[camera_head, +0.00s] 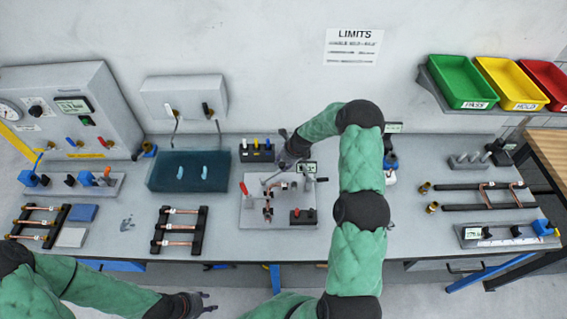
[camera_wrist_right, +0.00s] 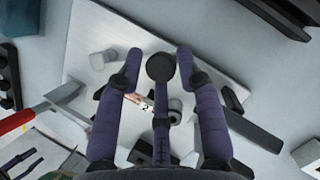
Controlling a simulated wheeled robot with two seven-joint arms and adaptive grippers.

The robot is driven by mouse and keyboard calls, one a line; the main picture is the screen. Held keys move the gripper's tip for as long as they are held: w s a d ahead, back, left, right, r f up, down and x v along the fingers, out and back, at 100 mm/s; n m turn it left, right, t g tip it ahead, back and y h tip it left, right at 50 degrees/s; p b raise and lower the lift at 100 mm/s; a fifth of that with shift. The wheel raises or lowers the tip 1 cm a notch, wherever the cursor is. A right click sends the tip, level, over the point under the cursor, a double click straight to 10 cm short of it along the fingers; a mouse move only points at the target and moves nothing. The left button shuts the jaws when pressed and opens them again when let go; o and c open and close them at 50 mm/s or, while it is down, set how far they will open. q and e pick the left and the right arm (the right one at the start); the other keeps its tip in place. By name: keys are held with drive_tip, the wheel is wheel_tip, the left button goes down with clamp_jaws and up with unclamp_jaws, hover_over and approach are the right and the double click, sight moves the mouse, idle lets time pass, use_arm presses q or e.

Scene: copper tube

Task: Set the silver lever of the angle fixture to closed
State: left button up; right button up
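The angle fixture's pale plate (camera_head: 255,215) lies mid-bench in the head view, with copper pieces, a red-handled lever (camera_head: 244,188) and a small dark box (camera_head: 303,217) on it. A thin silver bar (camera_head: 270,178) shows near its upper part; I cannot tell its setting. My right gripper (camera_head: 284,160) is over the plate's back edge. In the wrist view its fingers (camera_wrist_right: 158,68) are spread, with a round dark-ended part between them. The red handle (camera_wrist_right: 15,122) is left of them, apart. My left gripper (camera_head: 208,301) is open and empty before the bench.
A block with coloured knobs (camera_head: 256,152) stands behind the fixture. My right arm covers the bench right of the fixture. Dark rails (camera_head: 475,207) lie further right.

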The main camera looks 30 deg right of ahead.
drive_tip(key=shift+a, duration=0.1)
drive_tip(key=shift+s+d+r, duration=0.15)
drive_tip(key=shift+d+r, duration=0.05)
drive_tip(key=shift+r, duration=0.2)
drive_tip(key=v, duration=1.1)
drive_tip(key=shift+a+r, duration=0.1)
